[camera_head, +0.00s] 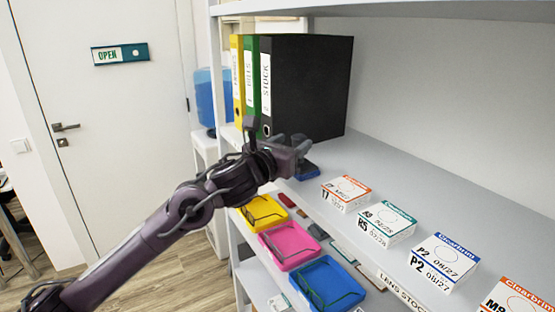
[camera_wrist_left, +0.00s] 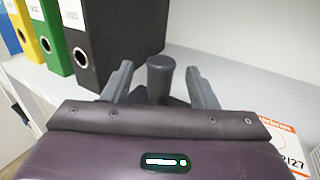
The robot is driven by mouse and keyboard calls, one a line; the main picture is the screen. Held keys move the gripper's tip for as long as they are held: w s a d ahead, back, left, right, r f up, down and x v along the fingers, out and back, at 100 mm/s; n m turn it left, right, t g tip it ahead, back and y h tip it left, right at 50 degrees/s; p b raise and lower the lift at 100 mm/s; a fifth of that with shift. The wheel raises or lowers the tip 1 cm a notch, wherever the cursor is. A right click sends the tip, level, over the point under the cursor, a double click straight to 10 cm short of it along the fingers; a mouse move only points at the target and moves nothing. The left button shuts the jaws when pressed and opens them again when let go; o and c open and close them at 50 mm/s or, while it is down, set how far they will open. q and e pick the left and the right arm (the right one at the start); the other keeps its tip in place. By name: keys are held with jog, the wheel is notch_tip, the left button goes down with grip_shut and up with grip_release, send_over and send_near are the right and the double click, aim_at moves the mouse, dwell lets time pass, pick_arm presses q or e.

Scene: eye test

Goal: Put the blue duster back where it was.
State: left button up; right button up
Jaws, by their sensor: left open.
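A small dark and blue object, which looks like the blue duster (camera_head: 308,172), sits on the upper shelf just in front of the black binder, partly hidden by my gripper in the head view. My left gripper (camera_head: 291,147) is right above and beside it. In the left wrist view a dark upright knob (camera_wrist_left: 160,76), apparently the duster's handle, stands between the two open fingers, with a gap on each side. Its blue part is hidden there. My right gripper is in neither view.
Yellow, green and black binders (camera_head: 305,85) stand behind the gripper. An orange-marked lens box (camera_head: 346,193) and several others line the shelf's front edge to the right. Yellow (camera_head: 247,222), pink (camera_head: 270,240) and blue (camera_head: 310,295) trays sit lower. The shelf behind the boxes is clear.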

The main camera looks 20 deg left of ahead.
pick_arm(q)
jog(key=s+a+b, duration=0.1)
jog(key=s, duration=0.5)
jog(key=shift+s, duration=0.25)
jog(key=shift+a, duration=0.1)
